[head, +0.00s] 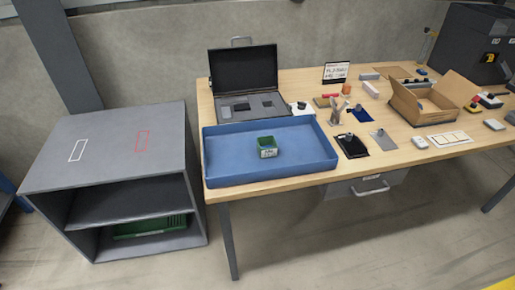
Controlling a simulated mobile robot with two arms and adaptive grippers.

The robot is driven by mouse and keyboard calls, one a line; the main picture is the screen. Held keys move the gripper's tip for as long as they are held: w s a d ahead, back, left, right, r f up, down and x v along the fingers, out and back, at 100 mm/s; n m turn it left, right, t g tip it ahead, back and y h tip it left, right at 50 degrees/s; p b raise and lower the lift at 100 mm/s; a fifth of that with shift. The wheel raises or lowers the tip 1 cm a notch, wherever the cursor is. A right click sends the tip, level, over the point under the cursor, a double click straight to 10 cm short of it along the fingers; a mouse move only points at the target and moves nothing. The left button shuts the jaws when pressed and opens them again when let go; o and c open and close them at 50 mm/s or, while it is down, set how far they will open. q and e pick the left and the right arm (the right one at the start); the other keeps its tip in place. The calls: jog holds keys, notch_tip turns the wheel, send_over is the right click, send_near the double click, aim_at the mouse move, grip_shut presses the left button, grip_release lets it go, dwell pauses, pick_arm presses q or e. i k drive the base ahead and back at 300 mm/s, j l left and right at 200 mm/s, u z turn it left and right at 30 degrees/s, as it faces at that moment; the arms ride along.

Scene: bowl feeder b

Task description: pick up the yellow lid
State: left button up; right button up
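I cannot make out a yellow lid for certain in the head view. A bright yellow patch (503,284) is cut off at the bottom right corner, and I cannot tell what it is. A small yellow mark (490,57) shows on a dark machine at the back right. Neither my left nor my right gripper is in view.
A wooden table (285,187) holds a blue tray (225,172) with a small green bin (267,152), an open case (243,75), an open cardboard box (407,103) and several small items. A grey shelf unit (110,170) stands left; the floor in front is clear.

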aim_at(472, 107)
jog(key=i+l, duration=0.15)
jog(key=l, duration=0.2)
jog(key=i+l, duration=0.1)
jog(key=l, duration=0.2)
jog(key=i+l, duration=0.15)
jog(key=l, duration=0.2)
jog(key=i+l, duration=0.1)
jog(key=l, duration=0.25)
jog(key=i+l+u, duration=0.1)
jog(key=l, duration=0.25)
